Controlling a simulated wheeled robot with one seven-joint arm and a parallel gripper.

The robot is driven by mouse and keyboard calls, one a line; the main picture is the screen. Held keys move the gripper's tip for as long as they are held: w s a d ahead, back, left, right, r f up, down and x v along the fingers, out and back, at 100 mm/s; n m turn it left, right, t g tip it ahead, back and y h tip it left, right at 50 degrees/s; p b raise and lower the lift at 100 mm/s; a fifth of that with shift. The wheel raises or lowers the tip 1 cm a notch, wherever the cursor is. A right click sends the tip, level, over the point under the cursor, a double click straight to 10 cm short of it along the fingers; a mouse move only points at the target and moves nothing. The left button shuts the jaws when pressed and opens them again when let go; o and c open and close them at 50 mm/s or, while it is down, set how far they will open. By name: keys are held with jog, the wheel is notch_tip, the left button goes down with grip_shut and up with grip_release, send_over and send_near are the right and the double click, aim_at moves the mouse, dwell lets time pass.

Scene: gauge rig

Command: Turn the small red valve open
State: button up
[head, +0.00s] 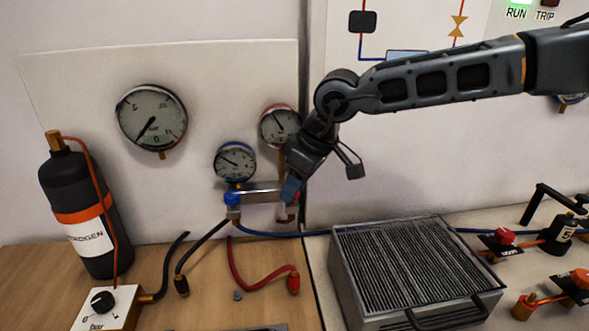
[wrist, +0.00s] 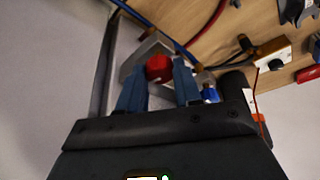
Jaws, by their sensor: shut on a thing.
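The small red valve (wrist: 159,68) is a round red knob on the right end of a silver manifold (head: 262,189) on the wall panel. In the wrist view it sits between the two blue fingers of my gripper (wrist: 158,79), which is shut on it. In the head view my gripper (head: 290,190) comes down from the upper right and hides most of the knob. How far the knob is turned cannot be seen. The small blue valve (head: 232,198) is on the manifold's left end; it also shows in the wrist view (wrist: 210,94).
Blue-rimmed (head: 235,161) and red-rimmed (head: 279,126) gauges stand above the manifold. A large gauge (head: 152,118) hangs left, above a black nitrogen cylinder (head: 90,190). Blue, black and red hoses (head: 240,272) lie below. A ribbed metal box (head: 350,290) stands right.

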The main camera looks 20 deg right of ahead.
jog(key=shift+p, duration=0.5)
jog(key=o, duration=1)
jog(key=shift+o, duration=0.2)
jog(key=p+v, duration=0.3)
jog(key=v, duration=0.4)
jog(key=shift+d+r, duration=0.15)
jog(key=shift+r, duration=0.2)
jog(key=shift+s, duration=0.15)
